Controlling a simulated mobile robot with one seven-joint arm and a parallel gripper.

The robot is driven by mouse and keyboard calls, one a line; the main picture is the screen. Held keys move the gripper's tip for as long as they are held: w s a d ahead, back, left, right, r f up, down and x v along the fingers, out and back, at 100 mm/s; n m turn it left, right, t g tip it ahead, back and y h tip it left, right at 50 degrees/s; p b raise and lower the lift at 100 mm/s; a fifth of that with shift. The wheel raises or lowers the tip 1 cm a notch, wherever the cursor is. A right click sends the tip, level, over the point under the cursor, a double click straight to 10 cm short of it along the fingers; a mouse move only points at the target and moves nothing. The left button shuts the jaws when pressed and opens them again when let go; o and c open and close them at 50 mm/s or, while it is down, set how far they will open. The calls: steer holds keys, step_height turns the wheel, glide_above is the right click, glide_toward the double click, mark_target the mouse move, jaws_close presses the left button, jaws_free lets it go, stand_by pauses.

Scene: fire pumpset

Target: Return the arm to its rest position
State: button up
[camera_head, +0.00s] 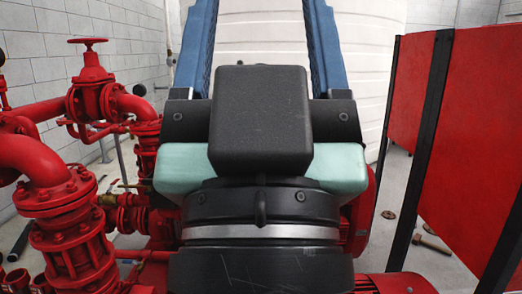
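My gripper (260,20) fills the middle of the head view, seen from behind. Its two blue fingers stand wide apart and run up to the top edge of the picture, where their tips are cut off. It is open, and nothing shows between the visible parts of the fingers except the white tank behind. The black block and pale green hand body sit above my dark wrist, which hides much of the scene behind it. The rest of my arm is out of view.
Red pipes (50,190) and a red handwheel valve (90,85) stand close on the left. A red panel (475,130) with black posts stands on the right. A white ribbed tank (260,45) is behind. Some floor (425,215) shows at right, with small loose objects.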

step_height(320, 180, up, 25)
steer(key=p, duration=2.2)
